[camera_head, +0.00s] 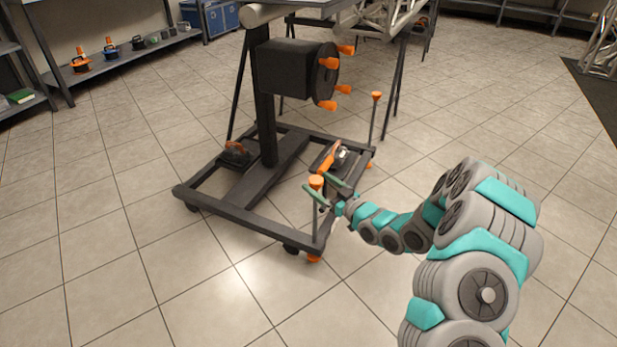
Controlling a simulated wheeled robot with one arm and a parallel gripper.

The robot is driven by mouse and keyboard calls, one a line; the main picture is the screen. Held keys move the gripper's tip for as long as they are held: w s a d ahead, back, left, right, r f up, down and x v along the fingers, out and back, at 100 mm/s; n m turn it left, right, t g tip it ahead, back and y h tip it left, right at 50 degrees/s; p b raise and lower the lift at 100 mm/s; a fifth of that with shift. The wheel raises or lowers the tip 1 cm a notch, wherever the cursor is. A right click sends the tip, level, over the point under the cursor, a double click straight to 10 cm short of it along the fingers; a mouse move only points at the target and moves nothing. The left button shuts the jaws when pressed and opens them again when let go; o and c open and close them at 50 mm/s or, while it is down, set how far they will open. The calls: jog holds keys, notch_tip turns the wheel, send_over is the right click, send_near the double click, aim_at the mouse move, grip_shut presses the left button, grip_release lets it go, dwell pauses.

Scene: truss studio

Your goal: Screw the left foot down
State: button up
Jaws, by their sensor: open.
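A dark wheeled stand has two screw feet with orange knobs on its right side. The left foot's orange knob (316,182) tops a spindle at the near corner, with its orange pad (314,258) low by the floor. I cannot tell whether the pad touches the floor. My gripper (317,181) is open, its two green fingers on either side of this knob. Whether they touch it is not clear. The other foot's knob (376,96) stands higher, farther back on a long bare spindle, with an orange pad (370,164) below.
The stand's base frame (240,212) has a caster (291,248) near the gripper. An orange-handled tool (328,160) lies on the base just behind the knob. A black head with orange handles (290,68) is above. Tiled floor at the front is clear. Shelves line the back left.

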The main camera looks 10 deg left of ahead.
aim_at(311, 178)
jog(key=shift+x, duration=2.4)
jog(key=shift+f, duration=0.1)
jog(key=c, duration=1.4)
jog(key=shift+o, duration=0.2)
